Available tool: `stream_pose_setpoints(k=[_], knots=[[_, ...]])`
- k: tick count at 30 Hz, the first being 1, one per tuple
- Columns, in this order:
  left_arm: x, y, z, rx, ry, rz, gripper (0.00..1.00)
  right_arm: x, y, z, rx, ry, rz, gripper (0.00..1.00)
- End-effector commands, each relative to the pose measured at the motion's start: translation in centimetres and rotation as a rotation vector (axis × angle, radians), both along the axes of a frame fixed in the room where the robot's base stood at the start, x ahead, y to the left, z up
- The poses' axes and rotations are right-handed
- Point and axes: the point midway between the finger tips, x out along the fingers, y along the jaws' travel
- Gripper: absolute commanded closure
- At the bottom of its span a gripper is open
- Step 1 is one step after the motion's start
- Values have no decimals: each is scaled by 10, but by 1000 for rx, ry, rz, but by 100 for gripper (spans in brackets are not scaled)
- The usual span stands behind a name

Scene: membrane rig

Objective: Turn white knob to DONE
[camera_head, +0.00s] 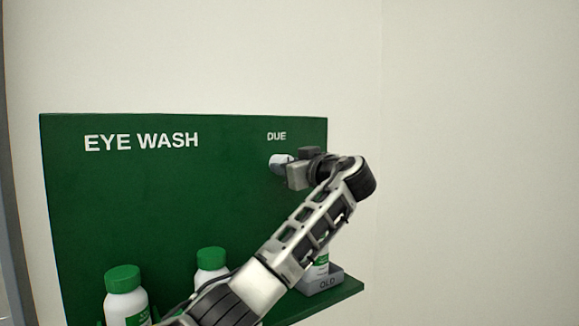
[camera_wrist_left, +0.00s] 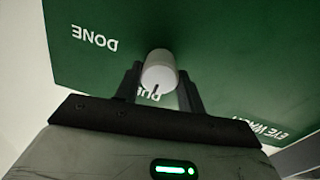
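The white knob (camera_head: 279,161) sits on the green board under the word DUE, partly hidden by my left gripper (camera_head: 285,167). In the left wrist view the knob (camera_wrist_left: 159,70) lies between the two dark fingers of my left gripper (camera_wrist_left: 159,84), which appear to press on both its sides. A dark mark on the knob's rim is on the side of the partly covered word DUE (camera_wrist_left: 146,94). The word DONE (camera_wrist_left: 94,38) shows upside down at the upper left there; in the head view my arm's side of the board hides it. My right gripper is not in view.
The green EYE WASH board (camera_head: 200,215) stands against a pale wall. White bottles with green caps (camera_head: 124,280) (camera_head: 211,260) stand along its lower edge. A grey bin marked OLD (camera_head: 325,283) sits at the lower right, behind my left forearm. The space right of the board is clear.

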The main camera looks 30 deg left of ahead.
Motion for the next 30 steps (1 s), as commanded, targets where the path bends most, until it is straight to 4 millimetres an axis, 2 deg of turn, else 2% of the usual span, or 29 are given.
stream_pose_setpoints(k=[8, 14, 30], knots=[[0, 0, 0, 17, 42, -1, 83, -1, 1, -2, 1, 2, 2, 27], [0, -1, 0, 60, 147, -1, 83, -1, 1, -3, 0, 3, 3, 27], [1, -1, 1, 252, 608, -3, 83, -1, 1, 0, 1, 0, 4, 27]])
